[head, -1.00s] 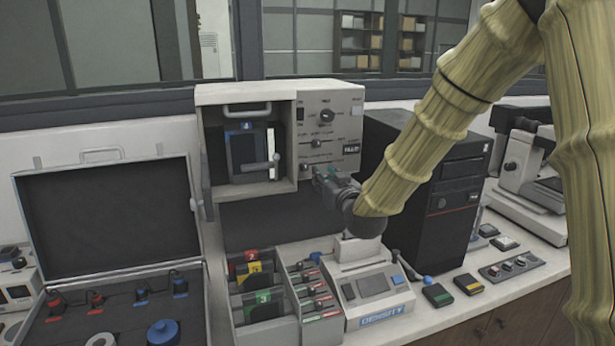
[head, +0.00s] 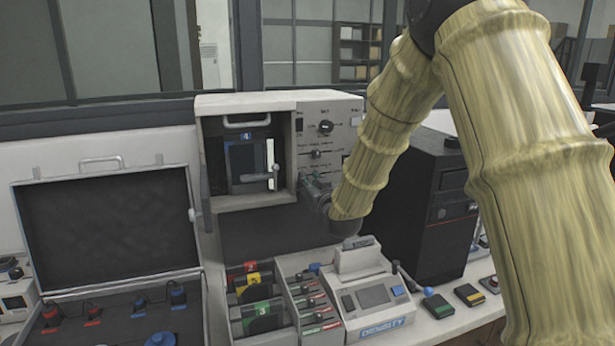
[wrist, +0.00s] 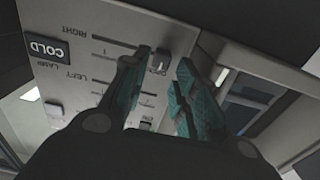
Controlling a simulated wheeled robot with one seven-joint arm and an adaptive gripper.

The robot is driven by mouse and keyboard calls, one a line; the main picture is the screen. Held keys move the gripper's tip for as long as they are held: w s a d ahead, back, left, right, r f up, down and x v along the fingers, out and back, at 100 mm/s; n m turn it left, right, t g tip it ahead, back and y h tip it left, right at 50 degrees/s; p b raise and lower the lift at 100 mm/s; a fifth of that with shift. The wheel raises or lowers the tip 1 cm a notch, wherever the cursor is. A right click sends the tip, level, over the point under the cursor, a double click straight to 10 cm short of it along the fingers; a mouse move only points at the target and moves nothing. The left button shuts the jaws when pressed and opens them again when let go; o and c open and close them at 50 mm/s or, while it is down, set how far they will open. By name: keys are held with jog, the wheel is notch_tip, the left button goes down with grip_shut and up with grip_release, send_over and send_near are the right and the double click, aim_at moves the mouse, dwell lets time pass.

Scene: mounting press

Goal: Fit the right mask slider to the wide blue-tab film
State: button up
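The film (head: 246,160) with a blue tab (head: 247,136) marked 4 sits in the open bay of the press (head: 245,203). A bright narrow strip shows along its right side, behind a grey lever. The press panel (head: 340,132) carries a round knob and sliders. In the wrist view the panel is upside down, with slots marked RIGHT (wrist: 112,46) and LEFT. My gripper (wrist: 162,62) has teal fingers spread at the panel. A pale knob (wrist: 160,64) at the RIGHT slot's end shows between the fingertips; contact cannot be told. The head view shows my gripper (head: 311,184) low on the panel.
Below the press stand a film rack (head: 240,330) with coloured tabs and a tray of sliders. A density meter (head: 375,300) is beside them. An open case (head: 110,225) lies left, a dark computer tower (head: 425,200) right. Free counter is scarce.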

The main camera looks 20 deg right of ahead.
jog(key=shift+w+a+p, duration=0.1)
jog(key=shift+w+p, duration=0.2)
jog(key=shift+w, duration=1.4)
grip_shut()
